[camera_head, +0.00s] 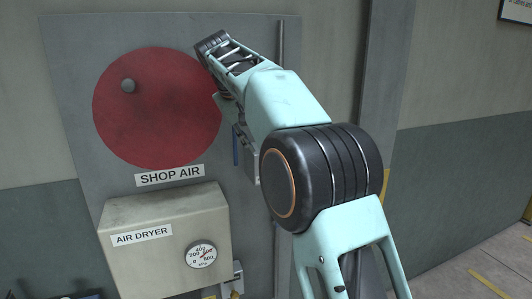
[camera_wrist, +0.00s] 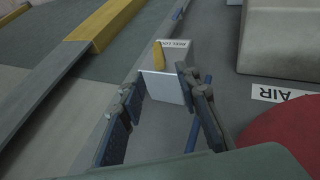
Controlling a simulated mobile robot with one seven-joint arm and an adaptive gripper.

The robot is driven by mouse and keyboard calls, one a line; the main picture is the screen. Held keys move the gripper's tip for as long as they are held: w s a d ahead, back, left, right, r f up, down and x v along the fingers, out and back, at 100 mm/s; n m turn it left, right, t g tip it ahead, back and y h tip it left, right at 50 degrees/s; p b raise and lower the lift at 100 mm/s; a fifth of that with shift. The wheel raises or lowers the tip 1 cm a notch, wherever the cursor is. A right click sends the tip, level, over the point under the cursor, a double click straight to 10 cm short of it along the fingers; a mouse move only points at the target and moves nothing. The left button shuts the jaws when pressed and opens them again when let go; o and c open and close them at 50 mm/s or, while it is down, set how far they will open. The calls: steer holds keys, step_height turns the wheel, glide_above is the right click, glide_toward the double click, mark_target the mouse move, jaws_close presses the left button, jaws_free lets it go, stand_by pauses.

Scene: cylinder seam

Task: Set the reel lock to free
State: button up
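The reel lock is a pale grey box (camera_wrist: 166,88) with a white label strip (camera_wrist: 175,44), too small to read fully and upside down in the wrist view. A yellow lever (camera_wrist: 159,55) stands on its face; I cannot tell which setting it is at. My gripper (camera_wrist: 160,78) is open, its two dark fingers well apart and pointing towards the box. The box and lever appear beyond the fingertips, with nothing held. In the head view the box (camera_head: 251,166) is partly hidden behind my arm, and the lever and most of my gripper are hidden.
The air dryer box (camera_head: 150,215) with a gauge (camera_head: 201,254) juts out below. A blue hose (camera_head: 235,150) runs by the lock box.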

steer(key=x, duration=0.9)
steer(key=shift+w+d+f+p, duration=0.1)
steer(key=shift+w+p, duration=0.1)
steer(key=shift+p, duration=0.1)
jaws_close()
